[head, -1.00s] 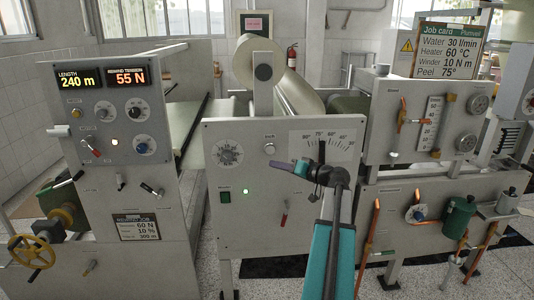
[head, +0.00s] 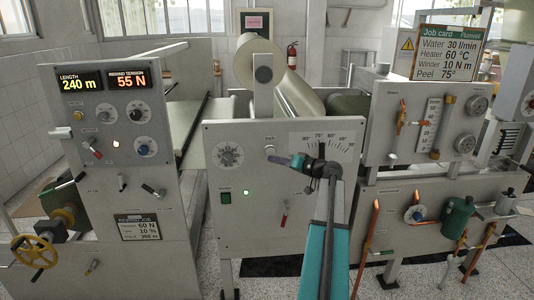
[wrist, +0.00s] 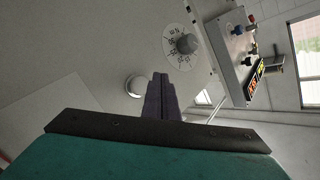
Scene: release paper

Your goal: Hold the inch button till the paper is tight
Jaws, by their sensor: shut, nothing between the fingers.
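The inch button (head: 270,149) is a small round grey knob on the middle machine's front panel. It also shows in the wrist view (wrist: 134,86), just left of my fingertips. My gripper (head: 274,158) is shut and empty, its dark fingers pointing left with the tips just below the button in the head view. In the wrist view my gripper (wrist: 160,80) points at the panel; I cannot tell whether it touches the button. The pale paper (head: 208,128) runs behind the machines beneath the large roll (head: 250,50); its tightness is hard to judge. The display (head: 126,79) reads 55 N.
A round dial (head: 230,153) is left of the button, and it also shows in the wrist view (wrist: 187,45).

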